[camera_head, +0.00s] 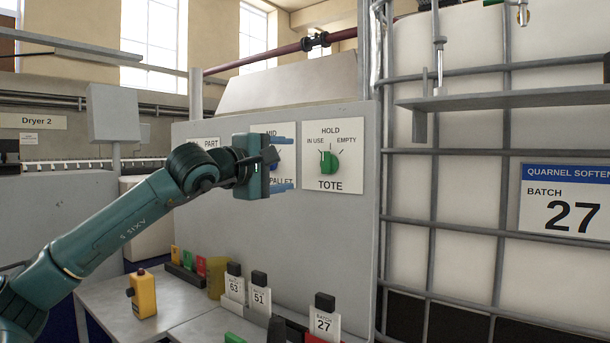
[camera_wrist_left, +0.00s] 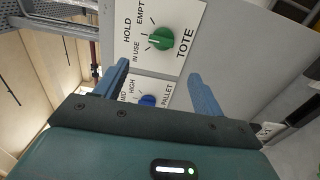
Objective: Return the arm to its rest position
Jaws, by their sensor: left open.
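My left arm comes in from the left in the head view, and its gripper (camera_head: 283,163) is in front of the grey panel (camera_head: 350,230). Its two blue fingers are apart with nothing between them; they also show in the left wrist view (camera_wrist_left: 160,88). The TOTE plate (camera_head: 347,180) with a green knob (camera_head: 329,161) is just right of the fingertips. The green knob shows clear of the fingers in the wrist view (camera_wrist_left: 160,39). A blue PALLET knob (camera_wrist_left: 147,101) is seen between the fingers there and is mostly hidden behind the gripper in the head view. My right gripper is not seen.
A low table (camera_head: 165,305) holds a yellow box (camera_head: 143,293) and several batch cards, one reading 27 (camera_head: 323,322). A caged white tank (camera_head: 470,190) with a BATCH 27 sign (camera_head: 567,203) stands at right. A metal shelf (camera_head: 510,99) juts out before it.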

